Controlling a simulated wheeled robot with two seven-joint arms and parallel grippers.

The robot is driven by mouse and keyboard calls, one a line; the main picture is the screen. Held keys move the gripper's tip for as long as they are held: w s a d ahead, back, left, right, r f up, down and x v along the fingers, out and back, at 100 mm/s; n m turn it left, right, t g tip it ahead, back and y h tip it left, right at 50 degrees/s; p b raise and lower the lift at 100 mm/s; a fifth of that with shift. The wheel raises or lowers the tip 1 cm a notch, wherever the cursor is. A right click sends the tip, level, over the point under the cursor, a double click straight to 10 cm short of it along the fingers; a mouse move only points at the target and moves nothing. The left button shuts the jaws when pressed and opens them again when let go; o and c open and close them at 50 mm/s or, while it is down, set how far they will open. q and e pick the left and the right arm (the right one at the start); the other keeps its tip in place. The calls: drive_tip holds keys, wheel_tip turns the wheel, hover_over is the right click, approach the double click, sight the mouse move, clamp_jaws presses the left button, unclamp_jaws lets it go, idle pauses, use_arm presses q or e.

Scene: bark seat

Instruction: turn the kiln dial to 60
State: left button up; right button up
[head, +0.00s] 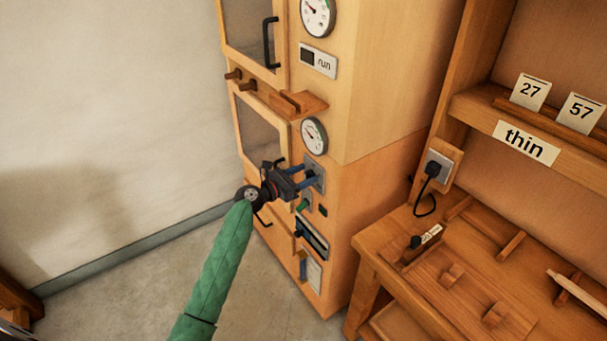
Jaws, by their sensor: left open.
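The wooden cabinet (345,215) stands in the middle, with gauges and controls down its narrow front strip. A round white gauge (314,136) with a needle is just above my gripper; its numbers are too small to read. A grey plate (316,171) sits below that gauge, partly hidden by my gripper; any knob on it cannot be made out. My left gripper (308,176), on a green-sleeved arm, is open with its blue-tipped fingers at this plate. I cannot tell whether they touch it. My right gripper is not in view.
A second gauge (317,14) and a "run" label (318,62) are higher up. Below my gripper are a green control (303,205) and a dark slot panel (312,238). A wooden bench (470,280) stands at right. Floor (130,295) at left is clear.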

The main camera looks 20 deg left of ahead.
use_arm(q)
drive_tip(key=c, duration=0.9)
drive_tip(key=shift+c, duration=0.2)
